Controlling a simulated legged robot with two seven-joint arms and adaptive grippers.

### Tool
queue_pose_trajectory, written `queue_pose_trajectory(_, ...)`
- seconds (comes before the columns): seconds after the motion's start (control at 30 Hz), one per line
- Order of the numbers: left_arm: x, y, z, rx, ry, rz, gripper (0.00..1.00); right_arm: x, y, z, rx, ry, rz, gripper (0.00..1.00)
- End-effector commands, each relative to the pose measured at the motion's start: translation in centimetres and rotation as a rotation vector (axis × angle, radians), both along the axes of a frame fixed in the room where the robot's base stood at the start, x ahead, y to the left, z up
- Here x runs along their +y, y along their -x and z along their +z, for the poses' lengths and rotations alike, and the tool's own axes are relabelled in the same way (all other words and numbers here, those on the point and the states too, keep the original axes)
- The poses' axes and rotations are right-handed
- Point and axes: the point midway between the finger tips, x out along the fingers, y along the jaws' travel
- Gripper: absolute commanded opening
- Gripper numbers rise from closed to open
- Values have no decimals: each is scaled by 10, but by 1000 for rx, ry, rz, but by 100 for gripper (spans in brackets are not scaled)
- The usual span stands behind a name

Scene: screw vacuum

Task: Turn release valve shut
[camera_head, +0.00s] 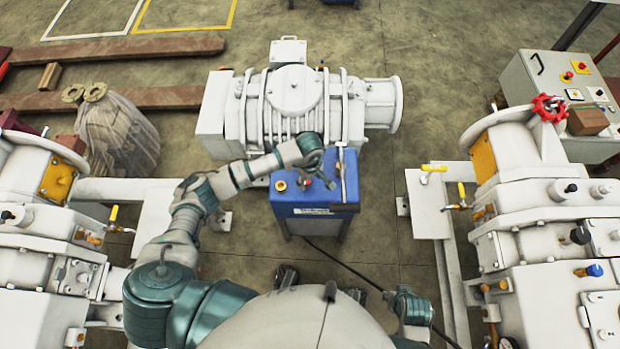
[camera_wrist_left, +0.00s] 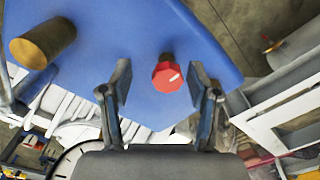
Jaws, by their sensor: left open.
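A blue box-shaped unit (camera_head: 312,211) stands in front of a white pump; its blue top also fills much of the left wrist view (camera_wrist_left: 150,30). My left gripper (camera_head: 319,176) is over the blue top. Its fingers (camera_wrist_left: 161,82) are apart, with the knob between them in the picture; no contact is visible.
The white pump (camera_head: 295,95) stands behind the blue unit. A grey lever (camera_head: 342,175) rises at the unit's right side. White machines flank me left (camera_head: 35,265) and right (camera_head: 525,205), the right one with a red handwheel (camera_head: 549,108). A black cable (camera_head: 345,267) crosses the floor.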

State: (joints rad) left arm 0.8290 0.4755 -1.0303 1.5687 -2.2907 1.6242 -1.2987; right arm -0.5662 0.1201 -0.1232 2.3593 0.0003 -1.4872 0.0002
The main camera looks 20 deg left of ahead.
Motion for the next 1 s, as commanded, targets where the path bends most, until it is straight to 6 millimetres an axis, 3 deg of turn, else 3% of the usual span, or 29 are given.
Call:
queue_pose_trajectory(0.3,5,0,-3,1,3,3,59,1,-1,1,0,-1,-1,40)
queue_pose_trajectory(0.53,-2,1,-2,3,-6,1,1,2,-2,1,0,-5,-2,40)
queue_pose_trajectory(1.0,-3,1,-2,2,8,-3,1,-1,-2,1,-2,4,3,40)
